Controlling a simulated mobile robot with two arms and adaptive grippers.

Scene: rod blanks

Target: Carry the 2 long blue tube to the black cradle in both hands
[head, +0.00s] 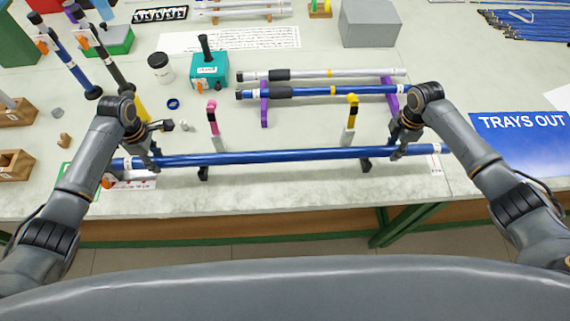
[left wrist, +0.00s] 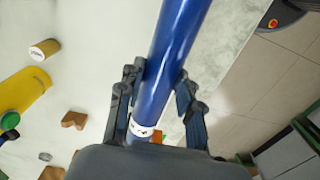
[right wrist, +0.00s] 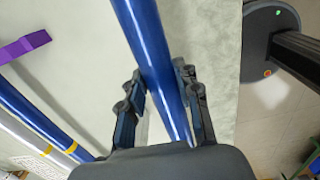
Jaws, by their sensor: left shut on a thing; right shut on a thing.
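A long blue tube (head: 280,155) runs left to right along the front of the table. My left gripper (head: 148,162) is shut on it near its left end, and the tube (left wrist: 168,65) passes between the fingers in the left wrist view. My right gripper (head: 399,152) is shut on it near its right end; the tube (right wrist: 152,55) also shows in the right wrist view. Two black supports, seemingly the black cradle (head: 203,174), show just below the tube, which partly covers them. I cannot tell whether the tube touches them.
Behind, a purple rack (head: 264,108) bears another blue tube (head: 325,91) and a silver tube (head: 340,73). A pink-topped piece (head: 212,112) and a yellow-topped piece (head: 352,110) stand just behind the held tube. A blue sign (head: 520,140) lies at the right.

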